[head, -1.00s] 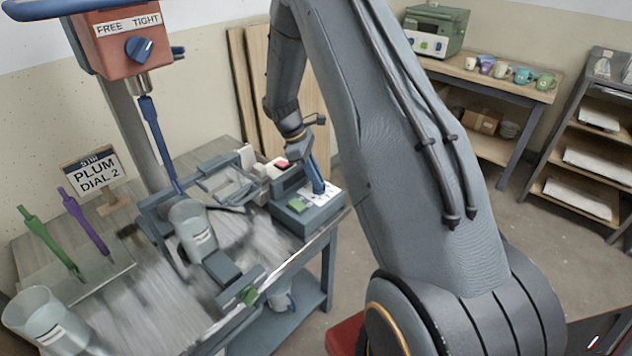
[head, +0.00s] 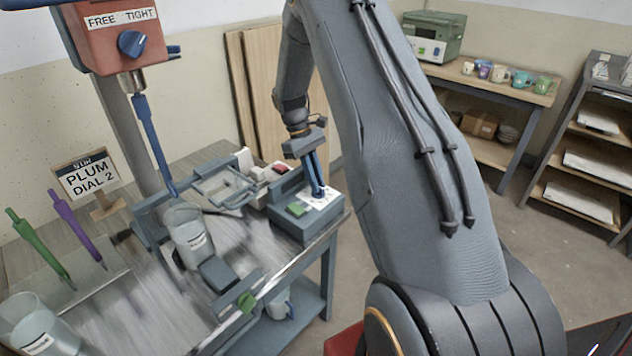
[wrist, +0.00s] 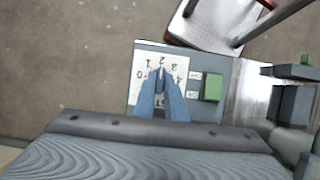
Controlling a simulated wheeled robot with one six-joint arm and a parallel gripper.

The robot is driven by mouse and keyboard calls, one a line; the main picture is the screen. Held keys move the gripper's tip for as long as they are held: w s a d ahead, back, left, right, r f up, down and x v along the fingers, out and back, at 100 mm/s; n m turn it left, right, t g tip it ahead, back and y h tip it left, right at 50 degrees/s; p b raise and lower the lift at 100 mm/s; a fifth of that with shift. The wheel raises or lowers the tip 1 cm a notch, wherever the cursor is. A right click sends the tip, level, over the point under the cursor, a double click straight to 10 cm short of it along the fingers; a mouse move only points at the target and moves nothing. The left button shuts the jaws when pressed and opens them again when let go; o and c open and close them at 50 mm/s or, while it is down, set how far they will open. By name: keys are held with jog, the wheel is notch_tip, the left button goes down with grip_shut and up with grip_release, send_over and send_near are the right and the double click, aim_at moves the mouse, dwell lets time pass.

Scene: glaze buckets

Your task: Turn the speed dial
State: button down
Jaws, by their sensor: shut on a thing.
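The speed dial sits on a white number plate (head: 328,198) on top of a grey-blue control box (head: 290,228) at the table's right end. My gripper (head: 318,191) points down over the plate, its blue fingers shut on the dial. In the wrist view the fingertips (wrist: 161,80) close around the dial, hiding most of it. A small pale mark shows at the fingertips, close to the 2. The white plate (wrist: 143,92) shows numbers from 0 to 4 around the fingers; its lower part is covered. A sign (head: 86,178) reads "PLUM DIAL 2".
A green button (head: 297,209) sits beside the dial plate. A red switch (head: 281,169) is behind the box. A clear bucket (head: 188,236) stands under the mixer's blue shaft (head: 152,142). The red mixer head (head: 115,40) carries a FREE/TIGHT knob (head: 131,43). Another bucket (head: 38,325) stands front left.

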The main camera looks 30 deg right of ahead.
dwell(0.3)
jog(key=c, duration=1.8)
grip_release()
jog(key=b+v, duration=0.1)
jog(key=v, duration=0.7)
jog(key=shift+b, duration=0.4)
jog(key=shift+s, duration=0.1)
